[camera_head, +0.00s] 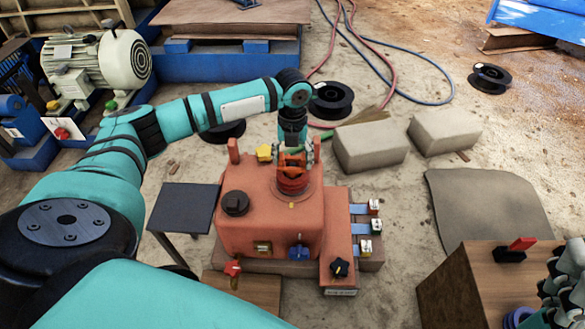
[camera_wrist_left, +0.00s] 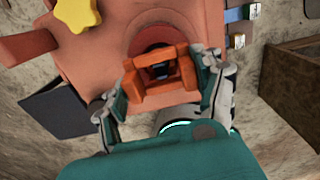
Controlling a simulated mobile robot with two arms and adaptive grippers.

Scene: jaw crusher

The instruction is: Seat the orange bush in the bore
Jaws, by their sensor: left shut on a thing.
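The orange bush (camera_head: 292,161) is between the fingers of my left gripper (camera_head: 294,152), which is shut on it from above. It also shows in the left wrist view (camera_wrist_left: 166,97), with a finger on each side. The bush is over the round bore (camera_head: 291,186) in the top of the red-orange crusher housing (camera_head: 250,233). In the left wrist view the dark bore (camera_wrist_left: 152,43) shows partly behind the bush. I cannot tell how deep the bush sits. My right gripper (camera_head: 566,288) is cut off at the lower right edge, and its jaw state is unclear.
A yellow star knob (camera_head: 264,152), a dark cap (camera_head: 235,203) and an upright post (camera_head: 233,150) stand on the housing near the bore. A dark side table (camera_head: 183,207) is at left, concrete blocks (camera_head: 370,146) at back right, and a wooden box (camera_head: 470,285) at front right.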

